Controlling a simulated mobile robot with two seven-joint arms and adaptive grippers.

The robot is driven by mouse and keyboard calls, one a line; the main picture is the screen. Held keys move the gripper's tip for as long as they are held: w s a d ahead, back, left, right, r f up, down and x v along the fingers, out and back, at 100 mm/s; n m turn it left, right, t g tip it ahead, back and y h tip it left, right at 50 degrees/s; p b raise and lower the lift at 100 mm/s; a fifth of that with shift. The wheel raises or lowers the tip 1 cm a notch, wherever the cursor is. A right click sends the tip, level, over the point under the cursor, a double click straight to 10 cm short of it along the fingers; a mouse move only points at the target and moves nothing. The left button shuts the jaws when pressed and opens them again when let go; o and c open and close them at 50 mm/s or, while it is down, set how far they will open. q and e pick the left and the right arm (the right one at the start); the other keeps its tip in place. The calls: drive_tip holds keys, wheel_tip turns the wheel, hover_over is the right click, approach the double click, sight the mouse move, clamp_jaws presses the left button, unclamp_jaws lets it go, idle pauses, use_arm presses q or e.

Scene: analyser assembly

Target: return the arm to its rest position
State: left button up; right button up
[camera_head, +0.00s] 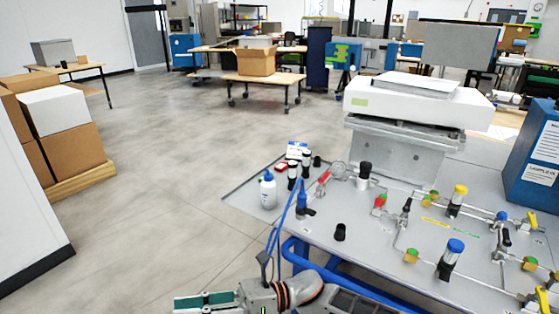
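One gripper (205,302) of mine is at the bottom edge, pointing left, with green strips along its fingers. Its wrist has an orange ring, and its arm runs off to the right, so I take it for my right gripper. The frame edge cuts it off, so I cannot tell whether it is open or shut. No object shows in it. It is in front of and below the workbench (330,262), apart from the parts on top. My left gripper is not in view.
On the bench stand a white bottle (268,190), a black cap (340,232), a white analyser unit (418,100), a blue box (535,160) and tubing with several valves (452,258). Stacked cartons (70,130) stand at left. The floor (160,200) between is clear.

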drive_tip(key=w+d+f+m+t+h+p, duration=0.1)
drive_tip(key=w+d+f+m+t+h, duration=0.1)
drive_tip(key=d+m+t, duration=0.65)
drive_tip(key=w+d+f+m+t+h+p, duration=0.15)
drive_tip(key=m+t, duration=0.35)
drive_tip(key=m, duration=0.8)
drive_tip(key=w+d+f+m+t+h, duration=0.25)
drive_tip(key=d+m+t, duration=0.3)
drive_tip(key=m, duration=0.45)
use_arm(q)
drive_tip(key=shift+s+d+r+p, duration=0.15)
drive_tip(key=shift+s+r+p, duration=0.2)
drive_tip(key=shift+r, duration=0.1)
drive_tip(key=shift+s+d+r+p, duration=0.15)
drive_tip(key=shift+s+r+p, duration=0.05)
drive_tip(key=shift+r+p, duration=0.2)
use_arm(e)
drive_tip(key=s+d+f+m+g+h, duration=0.1)
drive_tip(key=s+d+f+m+h, duration=0.4)
drive_tip(key=d, duration=0.6)
drive_tip(key=s+d+f+m+g+h, duration=0.2)
drive_tip(key=s+d+f+m+h, duration=0.3)
drive_tip(key=s+d+f+m, duration=0.5)
wheel_tip(320, 180, down, 2)
drive_tip(key=shift+s+d+f+g, duration=0.2)
drive_tip(key=shift+s+d+g, duration=0.1)
drive_tip(key=shift+s+d, duration=0.4)
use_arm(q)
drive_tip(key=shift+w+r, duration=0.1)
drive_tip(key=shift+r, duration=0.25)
